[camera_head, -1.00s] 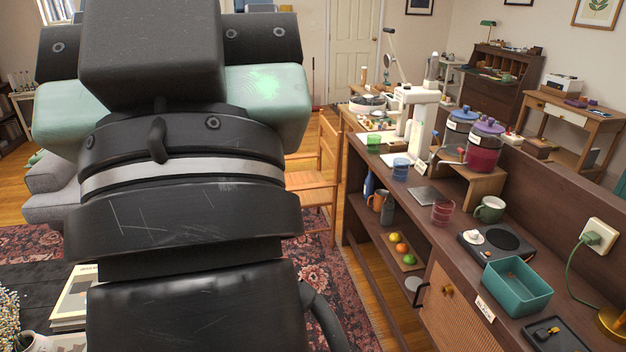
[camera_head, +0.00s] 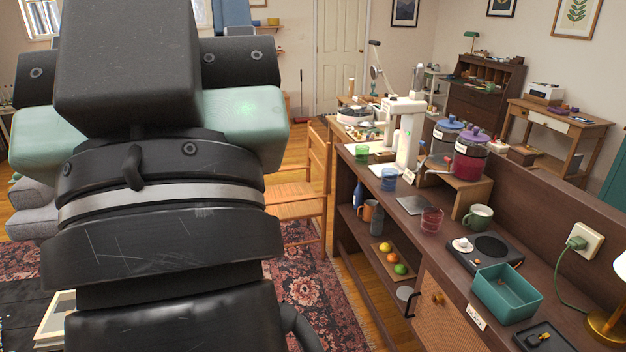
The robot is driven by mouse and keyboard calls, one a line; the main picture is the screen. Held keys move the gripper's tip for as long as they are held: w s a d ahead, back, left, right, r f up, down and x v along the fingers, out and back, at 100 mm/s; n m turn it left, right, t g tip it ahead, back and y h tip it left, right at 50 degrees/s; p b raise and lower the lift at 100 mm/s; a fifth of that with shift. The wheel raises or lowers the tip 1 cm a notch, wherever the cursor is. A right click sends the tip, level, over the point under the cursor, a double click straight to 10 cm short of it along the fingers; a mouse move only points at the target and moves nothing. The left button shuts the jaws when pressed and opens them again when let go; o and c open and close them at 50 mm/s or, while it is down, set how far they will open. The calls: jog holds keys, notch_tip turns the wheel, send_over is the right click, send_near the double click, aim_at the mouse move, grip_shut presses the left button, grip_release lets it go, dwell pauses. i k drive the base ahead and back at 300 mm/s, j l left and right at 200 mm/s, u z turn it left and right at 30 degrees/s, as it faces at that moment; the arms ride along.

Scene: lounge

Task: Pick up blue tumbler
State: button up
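My arm fills the left part of the view, well left of the counter. My gripper's fingers do not show, so I cannot see whether it holds anything.
The white machine (camera_head: 405,130) and lidded jars (camera_head: 471,158) stand behind the tumbler. A grey pad (camera_head: 413,205), green mug (camera_head: 478,216), hot plate (camera_head: 487,250) and teal bin (camera_head: 504,293) are nearer. A wooden chair (camera_head: 300,190) stands left of the counter.

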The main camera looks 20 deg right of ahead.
aim_at(389, 180)
jog(key=z, duration=0.2)
jog(key=i+l+z, duration=0.1)
jog(key=i+z, duration=0.35)
jog(key=i, duration=0.25)
jog(key=i+j+z, duration=0.1)
jog(key=i+z, duration=0.35)
jog(key=i, duration=0.3)
jog(key=i+j, duration=0.15)
jog(key=i, duration=0.3)
jog(key=i+j, duration=0.15)
jog(key=i, duration=0.3)
jog(key=i+j, duration=0.15)
jog(key=i, duration=0.3)
jog(key=i+j+z, duration=0.1)
jog(key=i, duration=0.35)
